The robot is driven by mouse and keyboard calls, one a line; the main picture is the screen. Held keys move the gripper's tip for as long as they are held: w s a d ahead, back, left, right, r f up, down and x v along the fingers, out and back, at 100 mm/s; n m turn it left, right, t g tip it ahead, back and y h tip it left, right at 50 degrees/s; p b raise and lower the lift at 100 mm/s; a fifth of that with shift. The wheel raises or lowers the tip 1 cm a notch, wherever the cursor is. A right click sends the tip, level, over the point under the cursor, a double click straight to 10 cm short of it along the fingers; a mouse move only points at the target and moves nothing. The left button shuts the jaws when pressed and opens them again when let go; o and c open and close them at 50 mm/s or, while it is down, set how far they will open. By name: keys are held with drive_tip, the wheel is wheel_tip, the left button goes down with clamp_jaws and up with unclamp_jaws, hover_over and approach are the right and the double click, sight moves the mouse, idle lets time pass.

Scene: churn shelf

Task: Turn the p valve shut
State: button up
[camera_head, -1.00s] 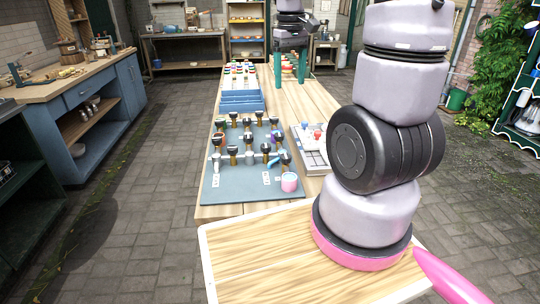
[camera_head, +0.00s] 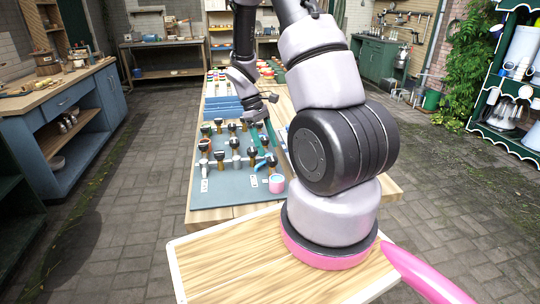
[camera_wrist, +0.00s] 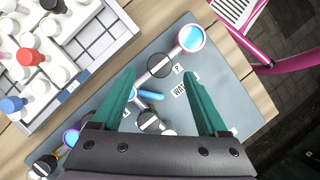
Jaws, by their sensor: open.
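The grey-blue valve board (camera_head: 222,196) lies on the wooden table and carries several dark-topped valves. In the wrist view a label with a P (camera_wrist: 177,68) sits beside a round black valve knob (camera_wrist: 160,65) with a pale bar across it. I take this as the p valve. My gripper (camera_wrist: 158,76) is open, with teal fingers on either side of the knob's area and nothing between them that it holds. In the head view my gripper (camera_head: 262,134) hangs over the right part of the board. I cannot tell its height above the knob.
Near the fingers are a blue lever (camera_wrist: 151,95) and another black knob (camera_wrist: 149,122). A white tray with coloured pegs (camera_wrist: 60,50) stands beside the board. Blue bins (camera_head: 222,108) stand behind.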

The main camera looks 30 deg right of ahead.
sight(272, 158)
drive_tip(key=shift+x, duration=2.05)
clamp_jaws()
